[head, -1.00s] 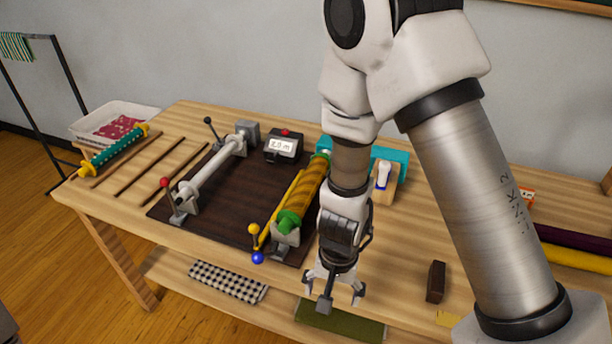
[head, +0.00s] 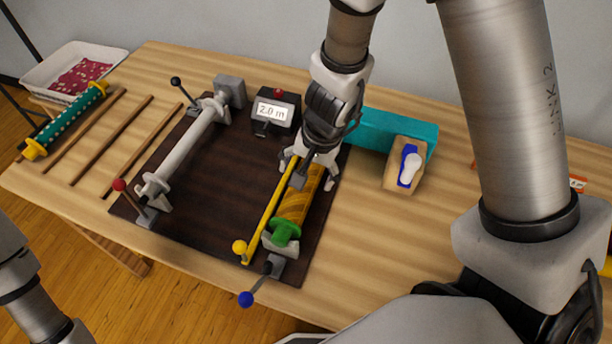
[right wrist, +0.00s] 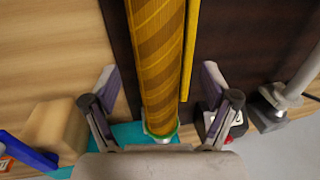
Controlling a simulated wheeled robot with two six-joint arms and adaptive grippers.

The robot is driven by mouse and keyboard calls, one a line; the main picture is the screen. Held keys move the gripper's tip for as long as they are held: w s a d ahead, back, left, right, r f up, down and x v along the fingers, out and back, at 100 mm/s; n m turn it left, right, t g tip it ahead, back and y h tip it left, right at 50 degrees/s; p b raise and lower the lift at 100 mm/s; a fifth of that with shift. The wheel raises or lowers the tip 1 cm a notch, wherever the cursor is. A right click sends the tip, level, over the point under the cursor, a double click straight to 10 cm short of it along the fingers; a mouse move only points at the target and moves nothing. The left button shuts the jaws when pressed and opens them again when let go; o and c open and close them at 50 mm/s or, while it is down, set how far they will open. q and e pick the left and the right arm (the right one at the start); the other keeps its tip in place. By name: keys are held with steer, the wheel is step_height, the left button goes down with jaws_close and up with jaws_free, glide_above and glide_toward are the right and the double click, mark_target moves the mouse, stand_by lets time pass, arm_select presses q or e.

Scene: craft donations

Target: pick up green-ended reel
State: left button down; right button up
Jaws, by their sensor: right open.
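The green-ended reel (head: 296,203) carries yellow-brown striped cloth and lies on the right side of the dark board. Its near green end (head: 284,232) is clear in the head view. Its far end is hidden there by my right gripper (head: 308,172). In the right wrist view the reel (right wrist: 160,60) runs between the two spread fingers of my right gripper (right wrist: 158,85), with a gap on each side. The right gripper is open, above the far part of the reel. My left gripper is not in view.
A yellow rod (head: 268,205) lies close along the reel's left side. A grey roller (head: 190,143) stands on the dark board (head: 230,190), with a meter (head: 274,110) behind. A teal block (head: 385,131) and a wooden block (head: 404,166) stand right of the reel. A teal dotted reel (head: 70,120) lies far left.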

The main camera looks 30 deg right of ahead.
mark_target(309, 172)
steer(key=f, duration=0.1)
steer(key=w+f+b, duration=0.1)
steer(key=f, duration=0.1)
steer(key=f+b, duration=0.1)
steer(key=shift+w+d+f, duration=0.25)
steer(key=shift+d+f, duration=0.1)
steer(key=shift+f, duration=0.05)
steer(key=shift+r, duration=0.1)
steer(key=shift+s+a+r, duration=0.1)
steer(key=shift+a+r, duration=0.05)
steer(key=shift+s+a+r, duration=0.1)
steer(key=shift+s, duration=0.05)
steer(key=c, duration=1.4)
steer(key=shift+c, duration=0.2)
step_height(309, 172, up, 10)
steer(key=p, duration=0.8)
